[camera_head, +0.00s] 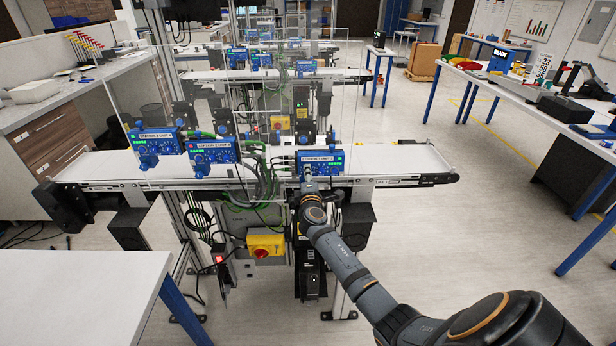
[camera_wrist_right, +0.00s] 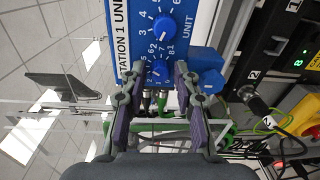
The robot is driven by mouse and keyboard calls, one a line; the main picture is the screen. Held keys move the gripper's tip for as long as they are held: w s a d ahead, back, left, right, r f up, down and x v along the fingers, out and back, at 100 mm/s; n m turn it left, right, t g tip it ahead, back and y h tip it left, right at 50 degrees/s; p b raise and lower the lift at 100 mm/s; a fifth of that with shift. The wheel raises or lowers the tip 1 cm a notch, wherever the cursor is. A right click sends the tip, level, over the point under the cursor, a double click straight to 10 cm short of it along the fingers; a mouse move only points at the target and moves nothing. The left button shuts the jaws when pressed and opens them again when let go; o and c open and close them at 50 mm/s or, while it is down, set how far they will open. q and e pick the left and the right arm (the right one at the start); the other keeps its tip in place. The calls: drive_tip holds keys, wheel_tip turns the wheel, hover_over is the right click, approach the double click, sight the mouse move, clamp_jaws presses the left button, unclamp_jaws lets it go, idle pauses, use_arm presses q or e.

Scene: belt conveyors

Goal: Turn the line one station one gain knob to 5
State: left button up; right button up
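A blue control unit (camera_head: 320,161) sits at the front of the nearest conveyor. In the right wrist view its label reads "STATION 1 UNI…", cut off at the edge. That view shows a large blue knob (camera_wrist_right: 165,29) with a white pointer line and a number scale around it. A second blue knob (camera_wrist_right: 157,71) lies lower, between my right fingertips. I cannot read which knob is gain or its exact setting. My right gripper (camera_head: 308,172) is at the unit's front; in the wrist view (camera_wrist_right: 159,74) its fingers stand apart on both sides of the lower knob. My left gripper is out of view.
Two more blue units (camera_head: 157,142) (camera_head: 212,152) stand to the left on the same conveyor (camera_head: 110,165). Green cables (camera_head: 260,180) hang beside the right arm. A yellow box with a red switch (camera_head: 265,245) is below. Clear panels rise behind the units.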

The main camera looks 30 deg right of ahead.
drive_tip(key=shift+o, duration=0.7)
drive_tip(key=v, duration=1.2)
drive_tip(key=shift+f, duration=0.1)
